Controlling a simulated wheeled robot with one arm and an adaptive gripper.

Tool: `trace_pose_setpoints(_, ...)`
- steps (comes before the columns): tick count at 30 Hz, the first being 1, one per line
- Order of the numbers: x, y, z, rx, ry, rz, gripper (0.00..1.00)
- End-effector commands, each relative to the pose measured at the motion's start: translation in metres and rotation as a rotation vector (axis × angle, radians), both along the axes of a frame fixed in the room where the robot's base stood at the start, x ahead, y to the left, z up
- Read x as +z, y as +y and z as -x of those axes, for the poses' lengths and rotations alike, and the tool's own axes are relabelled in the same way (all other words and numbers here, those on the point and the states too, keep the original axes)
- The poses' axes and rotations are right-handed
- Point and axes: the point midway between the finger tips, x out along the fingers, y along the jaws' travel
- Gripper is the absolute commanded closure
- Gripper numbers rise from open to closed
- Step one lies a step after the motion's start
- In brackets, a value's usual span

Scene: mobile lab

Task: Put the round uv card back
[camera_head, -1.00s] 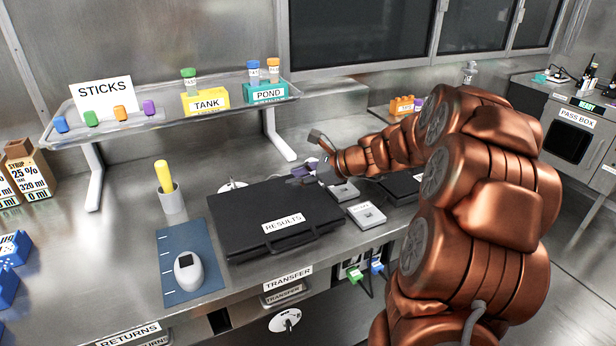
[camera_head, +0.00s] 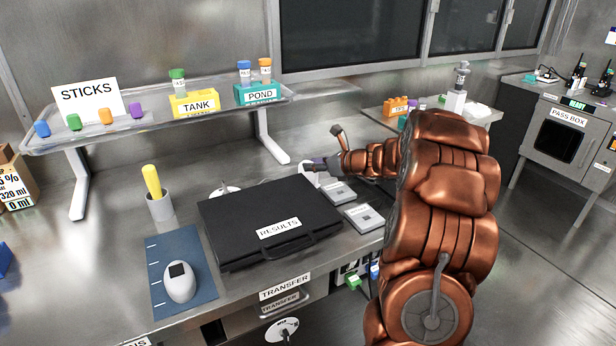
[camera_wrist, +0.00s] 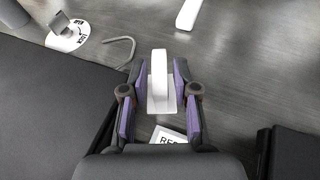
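My gripper (camera_wrist: 160,85) points down at the bench, purple-padded fingers apart. A narrow white upright piece (camera_wrist: 159,68) on a wider white base stands between the fingers, with a slight gap seeming to show on each side; I cannot tell whether they touch it. In the head view my gripper (camera_head: 325,165) is at the bench beyond the black case, by this white piece (camera_head: 309,171). A white round disc (camera_wrist: 67,38) with dark lettering and a grey block on it lies at upper left in the wrist view. I cannot tell surely which thing is the round uv card.
The black RESULTS case (camera_head: 268,222) lies left of my gripper. Small grey-white boxes (camera_head: 364,217) sit near the bench edge. A blue mat (camera_head: 180,270) holds a white handheld device (camera_head: 179,282). The raised shelf (camera_head: 150,128) stands behind. A white bar (camera_wrist: 188,14) lies ahead.

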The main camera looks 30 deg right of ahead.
Motion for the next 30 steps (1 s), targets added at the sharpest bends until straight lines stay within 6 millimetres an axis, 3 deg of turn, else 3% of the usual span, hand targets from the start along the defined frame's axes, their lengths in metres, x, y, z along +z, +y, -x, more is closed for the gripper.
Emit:
trace_pose_setpoints(5, -0.005, 0.0048, -0.0132, 0.002, -0.001, 0.001, 0.71)
trace_pose_setpoints(12, -0.0049, 0.0052, -0.0143, 0.002, -0.002, 0.002, 0.71)
trace_pose_setpoints(21, -0.005, 0.0053, -0.0141, 0.002, -0.002, 0.002, 1.0)
trace_pose_setpoints(30, -0.005, 0.0052, -0.0141, 0.002, -0.002, 0.002, 1.0)
